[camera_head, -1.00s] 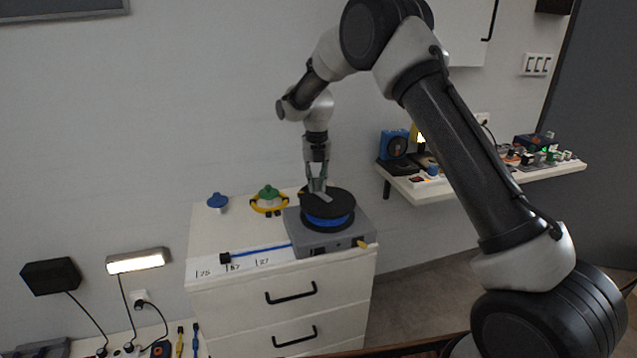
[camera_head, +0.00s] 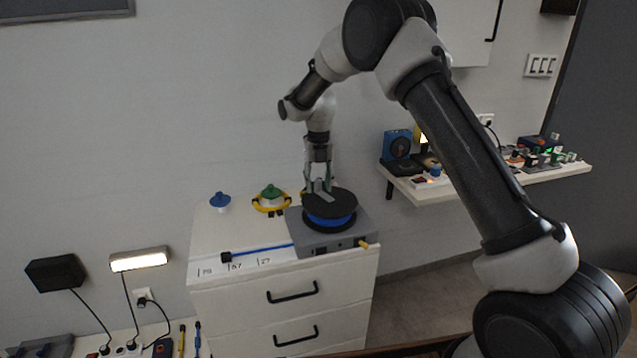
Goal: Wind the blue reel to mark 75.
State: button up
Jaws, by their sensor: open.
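The blue reel (camera_head: 330,218) has a black top disc and sits on a grey base box (camera_head: 324,241) on top of a white drawer cabinet. My gripper (camera_head: 319,189) points down at the left rear part of the reel's top, its fingers apart. I cannot tell whether the fingers touch the disc or a knob there. A blue strip (camera_head: 262,248) runs left from the base to a black end piece (camera_head: 226,257). The strip lies along a white scale (camera_head: 235,265) with several marks. The black end is near the left and middle marks; the numbers are too small to read surely.
A blue knob (camera_head: 220,201) and a green-topped piece with a yellow ring (camera_head: 270,197) stand behind on the cabinet (camera_head: 206,228). A shelf (camera_head: 437,189) with several devices is at the right. A lit lamp (camera_head: 139,260) is at the left.

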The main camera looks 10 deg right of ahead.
notch_tip(320, 180, up, 12)
dwell(0.5)
